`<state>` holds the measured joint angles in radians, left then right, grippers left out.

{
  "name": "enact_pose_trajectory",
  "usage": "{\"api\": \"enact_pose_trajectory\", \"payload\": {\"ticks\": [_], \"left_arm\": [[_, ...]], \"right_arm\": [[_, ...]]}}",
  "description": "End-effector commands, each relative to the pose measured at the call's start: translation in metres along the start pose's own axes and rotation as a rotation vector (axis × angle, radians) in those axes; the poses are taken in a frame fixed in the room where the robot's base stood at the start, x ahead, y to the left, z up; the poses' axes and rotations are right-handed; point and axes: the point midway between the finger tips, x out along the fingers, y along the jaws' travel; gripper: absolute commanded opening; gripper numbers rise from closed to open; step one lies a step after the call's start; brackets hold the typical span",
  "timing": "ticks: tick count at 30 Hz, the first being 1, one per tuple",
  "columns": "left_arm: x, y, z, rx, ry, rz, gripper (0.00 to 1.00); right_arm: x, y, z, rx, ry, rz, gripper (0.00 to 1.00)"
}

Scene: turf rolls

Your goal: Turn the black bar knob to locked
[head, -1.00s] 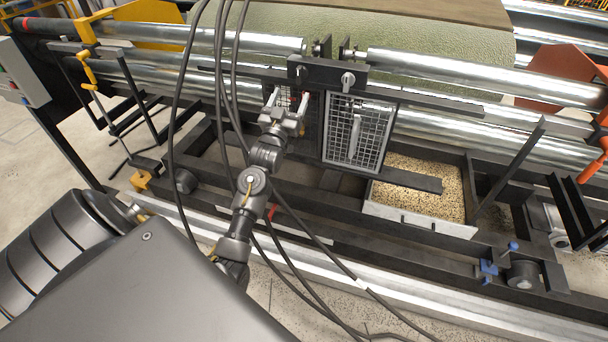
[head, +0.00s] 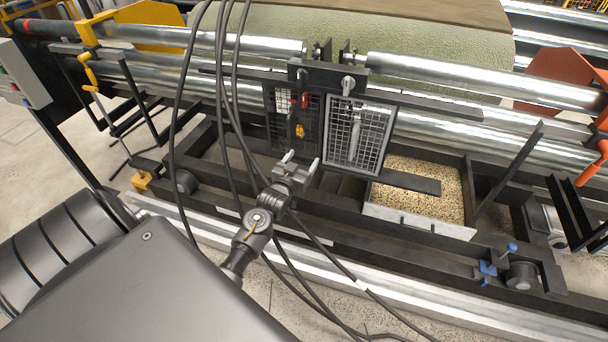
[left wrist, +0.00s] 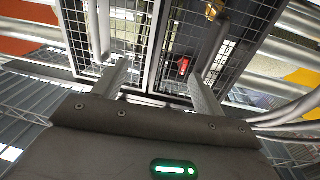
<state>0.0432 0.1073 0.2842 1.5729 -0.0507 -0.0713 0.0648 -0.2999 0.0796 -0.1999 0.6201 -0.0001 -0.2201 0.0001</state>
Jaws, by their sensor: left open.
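My left gripper (head: 301,160) is open and empty, just below and in front of the dark left mesh panel (head: 276,135). In the left wrist view its two fingers (left wrist: 157,70) stand apart, with the mesh panels beyond them. A red part (head: 305,99) and a yellow part (head: 299,131) show on the dark panel, and a red part (left wrist: 183,66) also shows in the left wrist view. Small dark fittings sit beside the yellow part. I cannot make out for certain which is the black bar knob or how it is turned. My right gripper is not in view.
A silver-framed mesh door (head: 380,140) with an upright handle stands right of the dark panel. Steel rollers (head: 480,80) run behind. A box of grain-like pieces (head: 420,222) lies lower right. Black cables (head: 183,120) hang near my left arm.

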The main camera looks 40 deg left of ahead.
Motion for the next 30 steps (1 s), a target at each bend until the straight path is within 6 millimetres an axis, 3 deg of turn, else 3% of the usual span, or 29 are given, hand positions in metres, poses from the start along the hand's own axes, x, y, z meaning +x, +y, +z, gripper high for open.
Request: {"api": "enact_pose_trajectory", "payload": {"ticks": [6,12,30], "left_arm": [[-0.01,0.011,0.036,0.007,-0.085,0.022,0.71],[-0.015,0.017,0.055,0.011,-0.128,0.033,0.71],[-0.017,0.018,0.06,0.011,-0.14,0.036,0.71]], "right_arm": [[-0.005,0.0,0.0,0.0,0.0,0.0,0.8],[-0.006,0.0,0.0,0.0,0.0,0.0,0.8],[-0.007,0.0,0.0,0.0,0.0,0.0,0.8]]}}
